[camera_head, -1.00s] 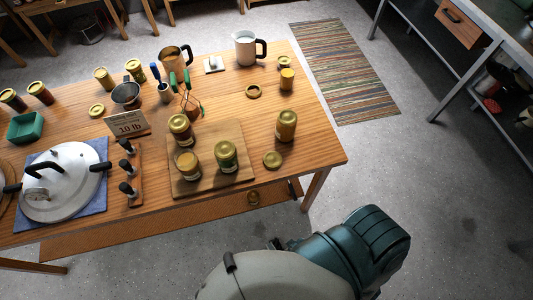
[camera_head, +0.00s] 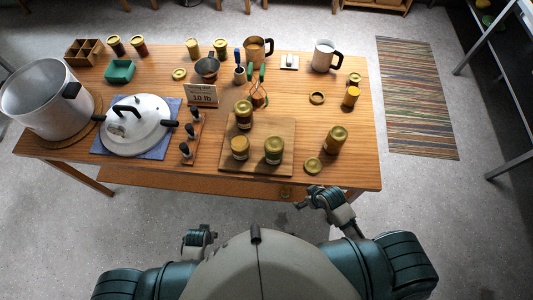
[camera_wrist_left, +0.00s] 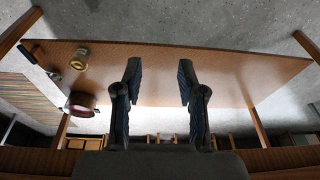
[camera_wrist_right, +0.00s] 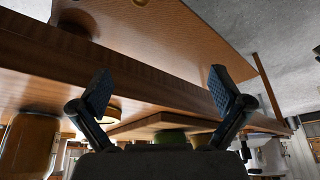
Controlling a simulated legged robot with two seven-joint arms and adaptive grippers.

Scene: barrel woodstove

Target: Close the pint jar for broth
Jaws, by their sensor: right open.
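Three jars with gold tops, a rear one (camera_head: 243,114), a front-left one (camera_head: 240,148) and a front-right one with greenish contents (camera_head: 273,150), stand on a wooden board (camera_head: 262,132). An amber jar (camera_head: 335,139) stands right of the board. A loose gold lid (camera_head: 313,166) lies flat near the table's front edge. I cannot tell which jar is the pint jar for broth. My right gripper (camera_head: 315,197) is open and empty just off the front edge, near that lid; its fingers (camera_wrist_right: 160,85) are apart. My left gripper (camera_head: 200,236) is open and empty, lower and away from the table; its fingers (camera_wrist_left: 160,78) are apart.
A large pot (camera_head: 42,95), a pressure-cooker lid (camera_head: 136,128) and a knobbed rack (camera_head: 192,135) fill the table's left. The table's right front corner is clear.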

